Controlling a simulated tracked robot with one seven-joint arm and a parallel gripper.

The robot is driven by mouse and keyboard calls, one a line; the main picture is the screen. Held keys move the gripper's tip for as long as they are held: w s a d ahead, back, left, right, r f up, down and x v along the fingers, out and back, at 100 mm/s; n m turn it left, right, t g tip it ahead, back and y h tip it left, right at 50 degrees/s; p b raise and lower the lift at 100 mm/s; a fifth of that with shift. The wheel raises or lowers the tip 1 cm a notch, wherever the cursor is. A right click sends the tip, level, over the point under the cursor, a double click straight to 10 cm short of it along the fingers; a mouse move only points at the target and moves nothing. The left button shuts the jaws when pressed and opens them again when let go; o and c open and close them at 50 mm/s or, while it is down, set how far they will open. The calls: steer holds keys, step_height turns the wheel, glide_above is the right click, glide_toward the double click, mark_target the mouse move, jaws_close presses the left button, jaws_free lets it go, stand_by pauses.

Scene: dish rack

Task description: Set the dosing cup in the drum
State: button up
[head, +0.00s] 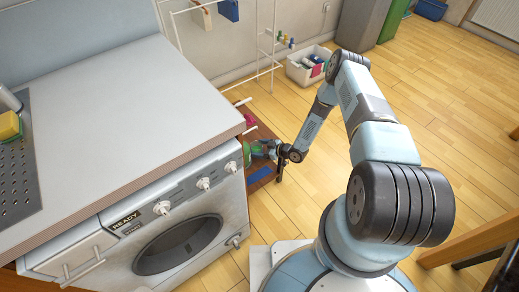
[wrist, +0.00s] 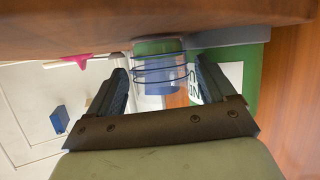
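The dosing cup (wrist: 160,72) shows in the wrist view as a clear, blue-tinted cup with dark blue rings, by a wooden surface. My gripper (wrist: 162,66) is open, with one finger on each side of the cup and no clear contact. In the head view my gripper (head: 281,168) is low beside the washer's far right corner, over a reddish-brown wooden surface; the cup cannot be made out there. The washing machine (head: 218,205) has its round dark door (head: 178,246) apparently shut, hiding the drum. Its panel reads READY.
A green box with a white label (wrist: 252,80) stands close beside the cup. A white drying rack (head: 270,45) and a white bin (head: 309,67) stand behind. A grey worktop (head: 120,100) covers the washer. Wooden floor (head: 440,90) is open at right.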

steer(key=shift+o, duration=0.5)
steer(key=v, duration=1.3)
steer(key=shift+d+r, duration=0.15)
steer(key=shift+d, duration=0.2)
